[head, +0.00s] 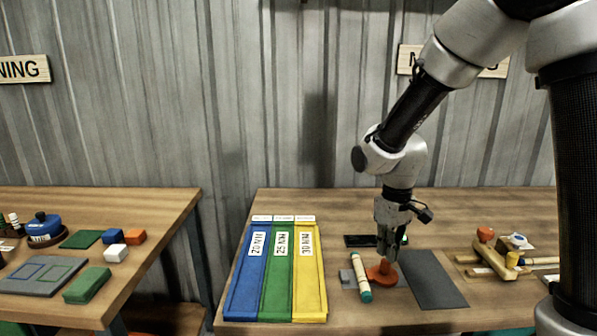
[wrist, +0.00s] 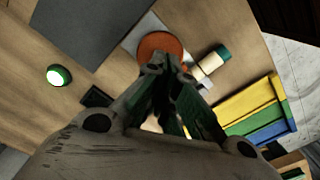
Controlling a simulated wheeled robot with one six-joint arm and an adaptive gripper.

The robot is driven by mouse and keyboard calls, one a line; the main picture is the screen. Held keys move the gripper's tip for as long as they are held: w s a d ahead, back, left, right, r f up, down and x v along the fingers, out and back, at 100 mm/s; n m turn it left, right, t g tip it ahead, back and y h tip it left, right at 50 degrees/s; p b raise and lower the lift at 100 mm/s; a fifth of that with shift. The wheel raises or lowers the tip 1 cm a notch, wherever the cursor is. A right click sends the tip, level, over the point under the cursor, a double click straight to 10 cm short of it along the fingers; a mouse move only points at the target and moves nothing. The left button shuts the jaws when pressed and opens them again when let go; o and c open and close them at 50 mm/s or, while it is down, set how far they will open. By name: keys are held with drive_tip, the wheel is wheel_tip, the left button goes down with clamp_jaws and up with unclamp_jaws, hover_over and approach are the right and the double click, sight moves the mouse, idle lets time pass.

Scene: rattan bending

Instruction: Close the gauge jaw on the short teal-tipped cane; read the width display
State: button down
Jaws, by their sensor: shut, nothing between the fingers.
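The short cane (head: 360,276) is cream with a teal end and lies on the right-hand table, between a small grey block (head: 346,277) and an orange round piece (head: 381,274). In the wrist view the cane (wrist: 210,63) lies just right of the orange disc (wrist: 160,44). My gripper (head: 386,256) points down over the orange piece, its fingers shut and empty. In the wrist view the closed fingertips (wrist: 168,66) overlap the disc's near edge; I cannot tell whether they touch. A dark display (head: 360,241) stands behind; I cannot read any figure on it.
Blue, green and yellow labelled trays (head: 278,270) lie to the left. A dark grey mat (head: 434,281) is to the right, then a wooden fixture (head: 490,255) with canes. A lit green button (wrist: 58,75) shows in the wrist view. Another table (head: 150,215) stands far left.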

drive_tip(key=shift+f, duration=0.55)
drive_tip(key=shift+d, duration=0.15)
idle(0.5)
drive_tip(key=shift+s+a+f, duration=0.1)
drive_tip(key=shift+a, duration=0.25)
idle(0.6)
drive_tip(key=shift+a+r, duration=0.2)
drive_tip(key=shift+a, duration=0.35)
idle(0.8)
drive_tip(key=shift+a+f, duration=0.15)
drive_tip(key=shift+a, duration=0.45)
idle(0.6)
idle(0.4)
wheel_tip(320, 180, up, 7)
idle(0.9)
